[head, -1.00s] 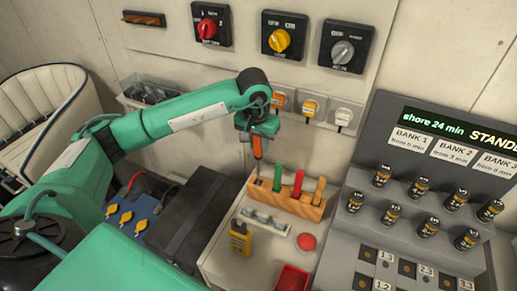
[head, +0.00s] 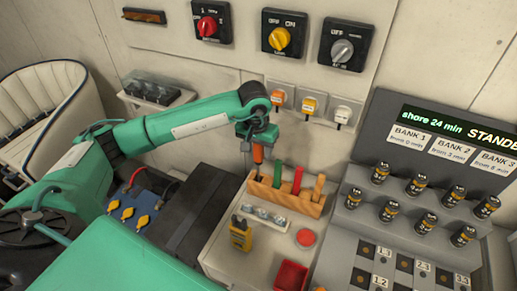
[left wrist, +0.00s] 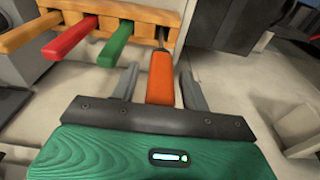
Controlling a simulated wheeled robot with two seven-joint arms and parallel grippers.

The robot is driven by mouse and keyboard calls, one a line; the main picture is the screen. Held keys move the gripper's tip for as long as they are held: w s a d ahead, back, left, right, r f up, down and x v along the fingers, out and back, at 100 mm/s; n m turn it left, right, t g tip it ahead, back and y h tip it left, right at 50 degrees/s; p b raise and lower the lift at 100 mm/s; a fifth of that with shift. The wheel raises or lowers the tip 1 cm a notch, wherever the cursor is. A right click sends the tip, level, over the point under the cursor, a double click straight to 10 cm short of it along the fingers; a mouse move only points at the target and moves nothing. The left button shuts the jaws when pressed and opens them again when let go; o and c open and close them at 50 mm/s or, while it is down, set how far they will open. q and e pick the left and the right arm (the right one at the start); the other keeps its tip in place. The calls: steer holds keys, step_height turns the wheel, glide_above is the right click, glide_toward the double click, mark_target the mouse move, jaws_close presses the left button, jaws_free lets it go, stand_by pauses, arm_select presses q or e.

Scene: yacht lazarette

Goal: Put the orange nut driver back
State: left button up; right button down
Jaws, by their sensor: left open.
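The orange nut driver (head: 258,153) stands upright at the left end slot of the wooden rack (head: 312,209), its thin shaft running down to the wood. In the left wrist view its orange handle (left wrist: 160,78) lies between the two jaws of my left gripper (left wrist: 160,88), with a gap on each side. The rack (left wrist: 150,12) shows behind it, and the shaft meets the rack's end there. My left gripper (head: 258,141) is open around the handle in the head view, where its jaws are partly hidden. My right gripper is not in view.
A green driver (head: 277,175), a red driver (head: 298,180) and a wooden-handled tool (head: 319,187) stand beside it in the rack. A yellow meter (head: 240,235), a red button (head: 306,238) and a red tray (head: 291,276) are in front. The battery console (head: 400,235) is at right.

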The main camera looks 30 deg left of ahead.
arm_select(q)
steer(key=r+b, duration=0.1)
steer(key=r, duration=0.2)
steer(key=r+b, duration=0.2)
steer(key=r, duration=0.2)
steer(key=s+r+b, duration=0.1)
steer(key=r, duration=0.3)
steer(key=shift+s, duration=0.1)
steer(key=shift+s+r, duration=0.1)
steer(key=shift+r, duration=0.3)
